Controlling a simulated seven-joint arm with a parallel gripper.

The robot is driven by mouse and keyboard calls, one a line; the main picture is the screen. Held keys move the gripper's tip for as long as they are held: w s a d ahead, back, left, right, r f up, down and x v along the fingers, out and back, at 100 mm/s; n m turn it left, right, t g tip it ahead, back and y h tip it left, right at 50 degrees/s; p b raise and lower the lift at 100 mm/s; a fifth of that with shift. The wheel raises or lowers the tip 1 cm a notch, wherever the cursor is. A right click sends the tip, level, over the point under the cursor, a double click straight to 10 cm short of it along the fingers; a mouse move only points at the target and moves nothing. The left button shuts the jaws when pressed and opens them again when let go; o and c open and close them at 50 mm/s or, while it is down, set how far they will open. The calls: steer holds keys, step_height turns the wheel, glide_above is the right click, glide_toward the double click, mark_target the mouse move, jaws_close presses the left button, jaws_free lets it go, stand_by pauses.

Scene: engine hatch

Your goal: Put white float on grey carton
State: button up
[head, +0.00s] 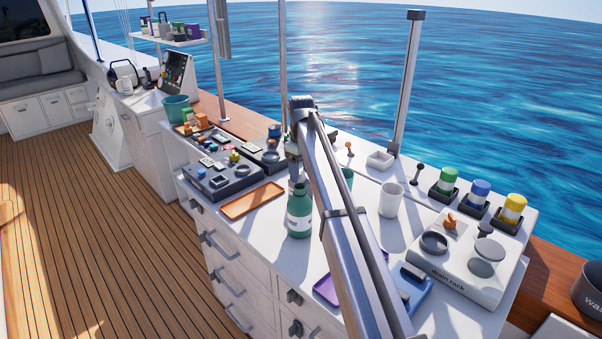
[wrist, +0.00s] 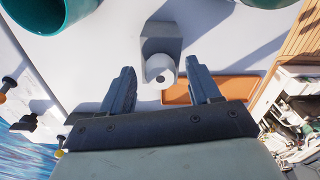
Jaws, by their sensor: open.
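In the wrist view a small white float (wrist: 160,67), round with a dark spot in its middle, shows between my gripper's fingertips. A grey carton (wrist: 162,38) appears just above it in the picture, and the float overlaps its near end. I cannot tell whether the float rests on the carton or is apart from it. My gripper (wrist: 160,72) is open, with a finger on each side of the float and visible gaps on both sides. In the head view my arm crosses the counter, and I cannot make out the float or carton there.
An orange tray (head: 253,201) lies on the white counter; it also shows in the wrist view (wrist: 178,95). A green bottle (head: 299,218) and a white cup (head: 391,200) stand near my arm. A drain rack (head: 455,280) is at right. A dark panel (head: 225,188) stands at left.

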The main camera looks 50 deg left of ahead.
mark_target(301, 172)
step_height(301, 172, up, 11)
stand_by(0.4)
stand_by(0.5)
